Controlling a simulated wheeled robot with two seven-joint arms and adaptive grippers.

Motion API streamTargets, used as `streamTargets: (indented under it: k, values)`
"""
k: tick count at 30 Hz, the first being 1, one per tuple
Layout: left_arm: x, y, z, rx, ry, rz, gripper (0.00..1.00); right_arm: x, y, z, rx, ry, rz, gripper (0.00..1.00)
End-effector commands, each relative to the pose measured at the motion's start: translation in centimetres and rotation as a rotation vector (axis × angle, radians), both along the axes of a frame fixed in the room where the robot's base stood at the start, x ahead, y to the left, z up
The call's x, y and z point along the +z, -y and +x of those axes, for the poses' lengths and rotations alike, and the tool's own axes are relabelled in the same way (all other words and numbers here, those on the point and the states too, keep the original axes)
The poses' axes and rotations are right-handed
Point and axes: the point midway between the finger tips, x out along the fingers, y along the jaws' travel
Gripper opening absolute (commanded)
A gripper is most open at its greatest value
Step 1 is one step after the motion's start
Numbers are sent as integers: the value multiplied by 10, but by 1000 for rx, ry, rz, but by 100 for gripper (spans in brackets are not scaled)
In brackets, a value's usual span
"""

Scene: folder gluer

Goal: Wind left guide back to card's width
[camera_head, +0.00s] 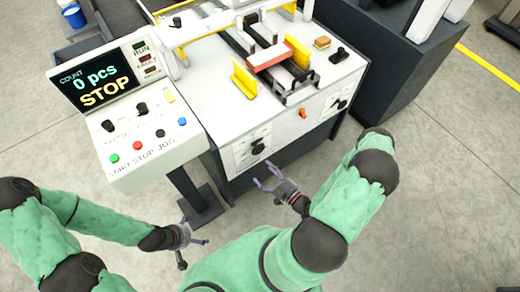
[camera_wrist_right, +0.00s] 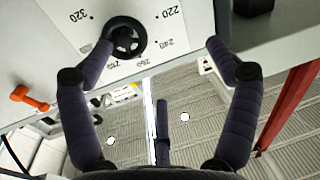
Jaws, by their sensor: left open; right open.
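The left guide (camera_head: 244,78) is a yellow upright plate on the white machine top, left of the card (camera_head: 269,57) and apart from it. The yellow right guide (camera_head: 297,52) stands beside the card's right side. A black dial knob (camera_head: 258,147) sits on the front panel below the left guide. It also shows in the right wrist view (camera_wrist_right: 126,38), with numbers around it. My right gripper (camera_head: 265,177) is open and empty, just in front of and below this knob. In the wrist view the knob lies between the fingertips, nearer one finger. My left gripper (camera_head: 192,242) is open and empty, low over the floor.
A control console (camera_head: 140,110) reading STOP stands left of the machine. An orange lever (camera_head: 303,113) and a second knob (camera_head: 337,104) are on the front panel to the right. A dark cabinet (camera_head: 385,60) stands behind right. The floor in front is clear.

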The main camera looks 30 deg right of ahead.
Motion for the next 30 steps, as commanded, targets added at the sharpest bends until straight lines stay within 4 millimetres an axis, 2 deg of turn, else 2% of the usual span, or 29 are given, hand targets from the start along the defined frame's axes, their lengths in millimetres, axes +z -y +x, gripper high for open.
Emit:
streamTargets:
  k: [3,6,14,30]
  values:
    - [-1,0,0,0,0,0,100,-5,26,-5,-119,-16,97,89]
    - [-1,0,0,0,0,0,100,-6,33,-6,-156,-17,131,89]
    - [-4,0,0,0,0,0,100,-6,32,15,-155,-16,133,89]
    - [-15,0,0,0,0,0,100,-6,26,87,-154,-16,131,89]
